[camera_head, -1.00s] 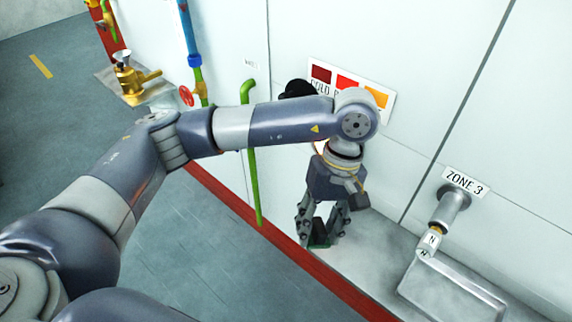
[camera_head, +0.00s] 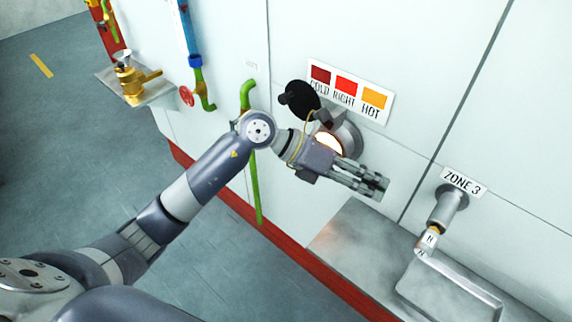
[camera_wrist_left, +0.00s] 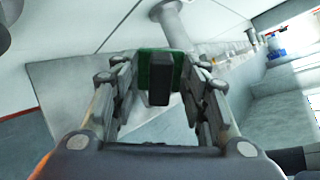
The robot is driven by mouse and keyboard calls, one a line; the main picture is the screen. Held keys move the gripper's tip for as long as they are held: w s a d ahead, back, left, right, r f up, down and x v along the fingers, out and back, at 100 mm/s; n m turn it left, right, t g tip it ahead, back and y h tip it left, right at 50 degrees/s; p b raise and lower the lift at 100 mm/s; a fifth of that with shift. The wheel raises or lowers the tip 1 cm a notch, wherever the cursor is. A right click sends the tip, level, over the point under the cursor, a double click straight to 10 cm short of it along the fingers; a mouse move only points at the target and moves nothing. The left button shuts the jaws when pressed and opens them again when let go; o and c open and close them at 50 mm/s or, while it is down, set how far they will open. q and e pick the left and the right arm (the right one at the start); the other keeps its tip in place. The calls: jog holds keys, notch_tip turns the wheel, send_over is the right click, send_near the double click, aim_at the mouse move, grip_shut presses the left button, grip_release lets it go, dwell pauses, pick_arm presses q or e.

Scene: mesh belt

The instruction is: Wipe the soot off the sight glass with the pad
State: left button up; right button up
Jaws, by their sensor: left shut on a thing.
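The sight glass (camera_head: 329,143) glows pale orange in a round metal housing on the white wall, partly hidden behind my left gripper. Any soot on it cannot be made out. My left gripper (camera_head: 376,188) is in front of the wall, its fingers pointing right, past the sight glass. In the left wrist view the gripper (camera_wrist_left: 160,88) is shut on a green pad (camera_wrist_left: 147,70) with a dark block-shaped grip. The pad is held between the fingertips and is apart from the glass. My right gripper is not in view.
A black round cover (camera_head: 300,99) sits up and left of the glass, beside a COLD/RIGHT/HOT colour plate (camera_head: 346,91). A metal ledge (camera_head: 352,247) lies below. A ZONE 3 handle (camera_head: 450,208) sticks out at right; green pipes (camera_head: 254,185) run at left.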

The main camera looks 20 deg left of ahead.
pick_arm(q)
jog(key=w+a+f+n+t+y, duration=0.1)
jog(key=w+a+f+n+t, duration=0.1)
jog(key=a+n+t, duration=0.4)
jog(key=shift+w+a+n+t, duration=0.45)
jog(key=shift+w+t, duration=0.25)
jog(key=shift+t, duration=0.5)
jog(key=a+f+n+t+y, duration=0.1)
jog(key=a+t, duration=0.1)
jog(key=a, duration=0.1)
jog(key=a+f+n+t+y, duration=0.2)
jog(key=a, duration=0.2)
jog(key=a+f+n+t+y, duration=0.1)
jog(key=a+t+y, duration=0.1)
jog(key=a, duration=0.2)
jog(key=shift+w+f+n, duration=0.15)
jog(key=shift+f+n, duration=0.1)
jog(key=shift+n, duration=0.1)
grip_shut()
jog(key=shift+x, duration=3)
